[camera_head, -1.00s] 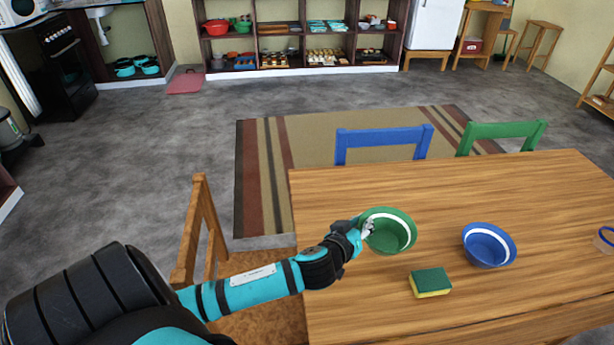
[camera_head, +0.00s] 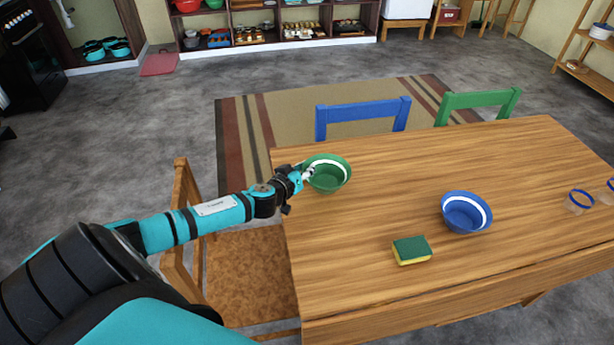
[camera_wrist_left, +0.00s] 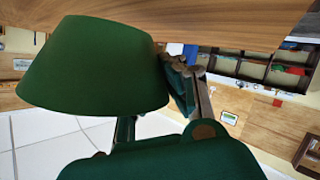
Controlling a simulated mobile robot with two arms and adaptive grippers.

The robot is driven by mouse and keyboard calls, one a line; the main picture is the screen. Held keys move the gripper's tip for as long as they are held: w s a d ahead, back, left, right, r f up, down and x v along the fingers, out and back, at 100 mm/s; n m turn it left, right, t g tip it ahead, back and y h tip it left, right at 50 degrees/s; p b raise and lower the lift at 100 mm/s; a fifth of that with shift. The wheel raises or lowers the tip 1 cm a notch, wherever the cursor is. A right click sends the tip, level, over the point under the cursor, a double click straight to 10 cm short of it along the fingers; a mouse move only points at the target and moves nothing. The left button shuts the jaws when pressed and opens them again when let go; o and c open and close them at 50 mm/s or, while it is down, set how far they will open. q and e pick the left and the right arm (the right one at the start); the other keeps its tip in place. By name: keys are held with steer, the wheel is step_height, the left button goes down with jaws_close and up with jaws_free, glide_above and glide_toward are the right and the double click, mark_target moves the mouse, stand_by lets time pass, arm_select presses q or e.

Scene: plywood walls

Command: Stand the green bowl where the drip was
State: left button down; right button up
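The green bowl (camera_head: 330,182), with a white band inside, is upright at the far left part of the wooden table (camera_head: 375,190). My left gripper (camera_head: 308,174) is shut on its left rim. In the left wrist view the bowl (camera_wrist_left: 90,65) fills the left side, its narrow base toward the table (camera_wrist_left: 230,20), and the gripper's fingers (camera_wrist_left: 188,85) are at its rim. I cannot tell whether the base touches the table. No drip shows on the table. My right gripper is not in view.
A blue bowl (camera_head: 466,213) stands right of the green one. A green and yellow sponge (camera_head: 412,251) lies near the front. Clear cups with blue rims (camera_head: 578,201) stand at the right. Blue (camera_head: 362,118) and green (camera_head: 478,103) chairs stand behind; a wooden chair (camera_head: 184,225) is at the left.

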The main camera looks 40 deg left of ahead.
arm_select(q)
steer(key=shift+f, duration=1.35)
steer(key=c, duration=1.5)
jaws_free()
steer(key=shift+f, duration=0.1)
steer(key=shift+r, duration=0.2)
steer(key=shift+s+d, duration=0.1)
steer(key=shift+s, duration=0.2)
steer(key=v, duration=1.1)
steer(key=shift+s+r, duration=0.1)
steer(key=shift+s, duration=0.1)
